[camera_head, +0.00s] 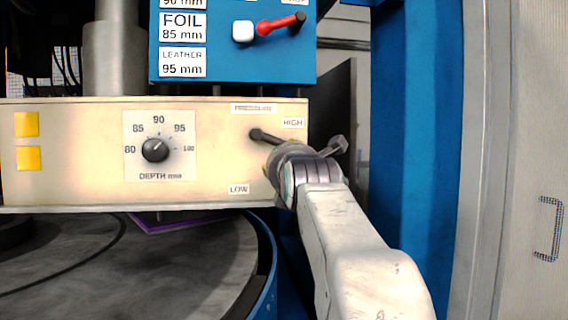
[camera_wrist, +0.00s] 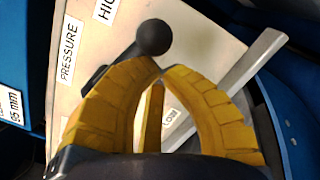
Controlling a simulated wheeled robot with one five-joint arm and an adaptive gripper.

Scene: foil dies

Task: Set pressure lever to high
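The pressure lever (camera_head: 262,136) is a dark rod on the cream panel (camera_head: 90,185), below the PRESSURE label (camera_wrist: 68,52). In the head view it runs right and slightly down, just under the HIGH label (camera_head: 292,122), and its outer part is hidden by my gripper (camera_head: 283,165). In the wrist view the lever's black ball (camera_wrist: 155,37) lies just past the tips of my gripper (camera_wrist: 162,72). The yellow fingertips meet and hold nothing that I can see; I cannot tell if they touch the ball. The LOW label (camera_head: 238,188) is lower left of the gripper.
A red lever (camera_head: 280,24) is on the blue box (camera_head: 230,65) above. A round table (camera_head: 190,265) is below. A blue post (camera_head: 415,130) stands to the right.

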